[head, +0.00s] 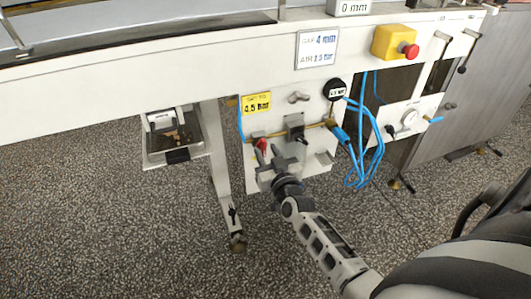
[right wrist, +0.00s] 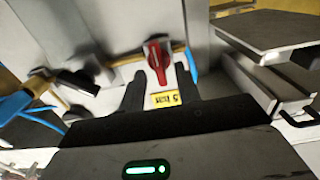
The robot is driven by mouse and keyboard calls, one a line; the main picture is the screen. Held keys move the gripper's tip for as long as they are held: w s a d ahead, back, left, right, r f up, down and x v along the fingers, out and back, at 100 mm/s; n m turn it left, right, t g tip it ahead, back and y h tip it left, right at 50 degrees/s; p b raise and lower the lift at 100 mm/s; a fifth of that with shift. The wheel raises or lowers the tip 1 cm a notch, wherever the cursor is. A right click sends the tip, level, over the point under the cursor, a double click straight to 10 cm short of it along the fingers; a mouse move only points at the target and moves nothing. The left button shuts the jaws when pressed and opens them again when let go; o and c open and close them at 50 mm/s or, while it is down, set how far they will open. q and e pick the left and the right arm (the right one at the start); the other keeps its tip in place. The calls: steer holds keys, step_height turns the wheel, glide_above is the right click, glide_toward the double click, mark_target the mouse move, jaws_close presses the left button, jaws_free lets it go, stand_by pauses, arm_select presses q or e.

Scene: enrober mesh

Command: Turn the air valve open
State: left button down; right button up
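The air valve's red handle (head: 261,144) sits on a brass pipe (head: 316,125) on the white panel under the machine. In the right wrist view the red handle (right wrist: 157,60) stands roughly upright, across the pipe. My right gripper (head: 269,156) is at the panel, just beside and below the handle. In the right wrist view its two dark fingers (right wrist: 159,82) are apart, with the handle showing in line with the gap between them. Nothing is held; I cannot tell whether a finger touches the handle. My left gripper is not in view.
Blue hoses (head: 372,150) hang to the right. A tray (head: 172,138) is at left. A yellow box with a red button (head: 395,43) is above right.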

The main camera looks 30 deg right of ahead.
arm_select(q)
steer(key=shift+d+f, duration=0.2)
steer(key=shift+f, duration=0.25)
arm_select(e)
steer(key=shift+x, duration=0.8)
steer(key=c, duration=0.6)
